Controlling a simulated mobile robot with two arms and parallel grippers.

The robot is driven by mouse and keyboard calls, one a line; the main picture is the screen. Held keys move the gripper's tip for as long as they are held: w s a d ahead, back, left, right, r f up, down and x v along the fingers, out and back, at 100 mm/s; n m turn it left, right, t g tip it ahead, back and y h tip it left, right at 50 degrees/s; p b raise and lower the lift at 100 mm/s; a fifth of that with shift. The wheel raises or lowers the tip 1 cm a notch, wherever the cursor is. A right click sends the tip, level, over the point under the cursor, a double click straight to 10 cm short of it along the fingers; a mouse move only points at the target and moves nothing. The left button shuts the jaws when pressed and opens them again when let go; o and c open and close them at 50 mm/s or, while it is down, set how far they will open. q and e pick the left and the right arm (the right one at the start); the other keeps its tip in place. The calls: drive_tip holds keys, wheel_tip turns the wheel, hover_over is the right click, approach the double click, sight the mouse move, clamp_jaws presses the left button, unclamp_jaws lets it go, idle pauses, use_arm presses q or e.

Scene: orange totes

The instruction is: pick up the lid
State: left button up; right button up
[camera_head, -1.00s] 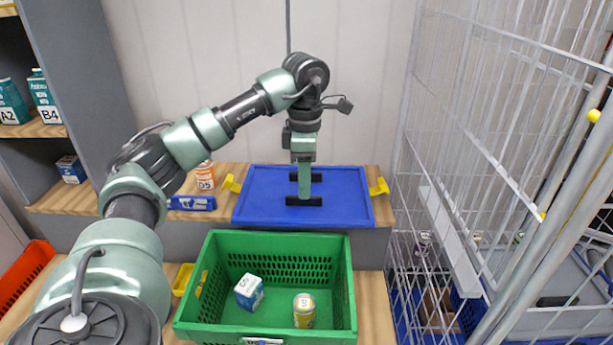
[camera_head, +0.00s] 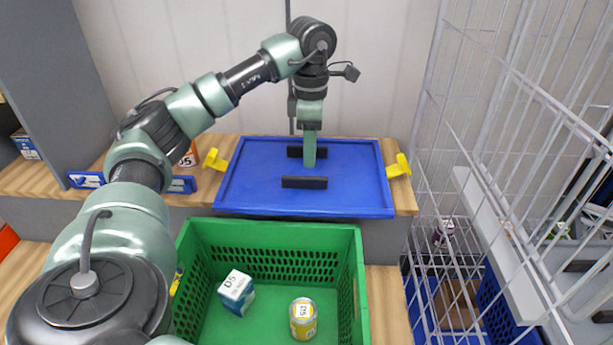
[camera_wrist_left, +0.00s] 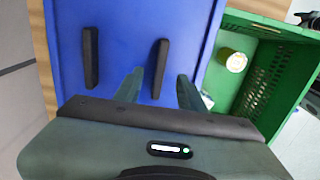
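The lid (camera_head: 250,172) is a flat blue panel with two black handle bars. It lies on a wooden shelf behind the green crate and also shows in the left wrist view (camera_wrist_left: 125,45). My left gripper (camera_head: 309,164) points down over the lid, its tips seen in front of the rear bar. The front bar (camera_head: 304,183) is unobstructed in the head view. In the left wrist view my left gripper (camera_wrist_left: 158,84) is open, with one bar (camera_wrist_left: 160,68) between the fingers' lines and the other (camera_wrist_left: 90,57) outside them. Contact cannot be told. My right gripper is out of view.
The green crate (camera_head: 278,230) in front holds a D5 carton (camera_head: 237,292) and a yellow can (camera_head: 303,318). Yellow clips (camera_head: 400,165) flank the lid. A white wire cage (camera_head: 470,160) stands at the right. A grey cabinet side (camera_head: 50,80) is at the left.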

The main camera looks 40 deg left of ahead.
sight(312, 177)
use_arm(q)
drive_tip(key=shift+w+a+f, duration=0.15)
drive_tip(key=shift+f, duration=0.35)
drive_tip(key=shift+f+p, duration=0.35)
drive_tip(key=shift+f, duration=0.85)
drive_tip(key=f, duration=0.2)
drive_tip(key=f+p, duration=0.1)
drive_tip(key=shift+d+f+p, duration=0.3)
drive_tip(key=shift+d+f, duration=0.05)
drive_tip(key=shift+f, duration=0.5)
clamp_jaws()
drive_tip(key=shift+r, duration=0.1)
